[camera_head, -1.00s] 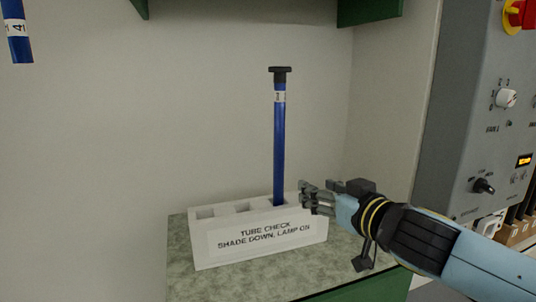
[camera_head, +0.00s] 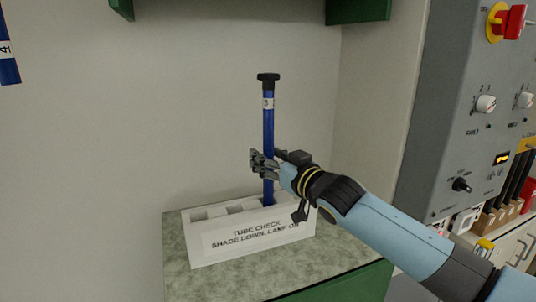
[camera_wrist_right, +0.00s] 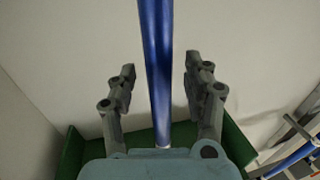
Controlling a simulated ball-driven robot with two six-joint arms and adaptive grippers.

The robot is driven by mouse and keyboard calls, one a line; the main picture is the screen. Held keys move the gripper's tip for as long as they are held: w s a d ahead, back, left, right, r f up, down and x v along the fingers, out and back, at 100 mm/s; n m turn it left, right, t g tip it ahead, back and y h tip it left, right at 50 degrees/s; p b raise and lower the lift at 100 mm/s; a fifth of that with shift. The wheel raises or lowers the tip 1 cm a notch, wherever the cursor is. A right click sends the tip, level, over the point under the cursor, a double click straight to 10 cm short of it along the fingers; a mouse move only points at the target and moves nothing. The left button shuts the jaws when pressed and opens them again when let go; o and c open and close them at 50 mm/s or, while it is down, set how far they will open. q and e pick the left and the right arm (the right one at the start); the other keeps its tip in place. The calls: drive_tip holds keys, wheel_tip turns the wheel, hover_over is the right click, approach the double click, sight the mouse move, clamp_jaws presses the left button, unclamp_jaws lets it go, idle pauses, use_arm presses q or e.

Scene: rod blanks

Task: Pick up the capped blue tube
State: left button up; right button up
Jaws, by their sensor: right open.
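The capped blue tube (camera_head: 268,122) stands upright in the white rack (camera_head: 222,243), with a black cap on top and a white label below the cap. My right gripper (camera_head: 258,163) is at the tube's middle height in the head view. In the right wrist view the tube (camera_wrist_right: 157,65) runs between the two open fingers of my right gripper (camera_wrist_right: 160,85), with a gap on each side. The fingers hide part of the tube in the head view. My left gripper is not in view.
The rack stands on a speckled green counter (camera_head: 178,270). Another blue tube (camera_head: 8,70) shows at the far left edge. A grey control panel (camera_head: 455,110) with knobs and a red switch is at the right. Green shelf parts (camera_head: 358,10) hang above.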

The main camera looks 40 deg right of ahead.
drive_tip(key=shift+w, duration=0.25)
drive_tip(key=shift+c, duration=0.2)
clamp_jaws()
idle(0.6)
